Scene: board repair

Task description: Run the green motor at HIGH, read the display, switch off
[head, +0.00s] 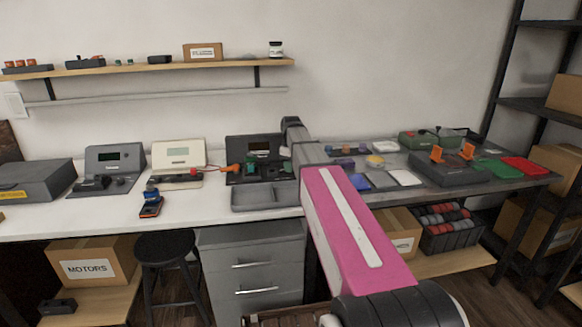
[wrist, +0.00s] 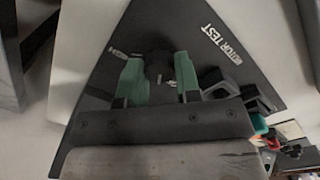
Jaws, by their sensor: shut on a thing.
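The black motor test panel (head: 236,147) stands on the bench in the head view. Its small display (head: 259,146) shows no digits that I can read. In the wrist view the panel (wrist: 170,22) carries the words "MOTOR TEST" and, partly covered, what looks like "HIGH". My gripper (wrist: 158,72) has its two green fingers shut on a dark knob (wrist: 157,58) on the panel. Black blocks (wrist: 214,80) sit beside the right finger. A small teal piece (wrist: 258,123) shows past them; I cannot tell whether it is the green motor.
A grey tray (head: 256,208) lies in front of the tester. An orange tool (head: 232,168) is left of my gripper. A cream instrument (head: 178,154) and a grey one (head: 115,159) stand further left.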

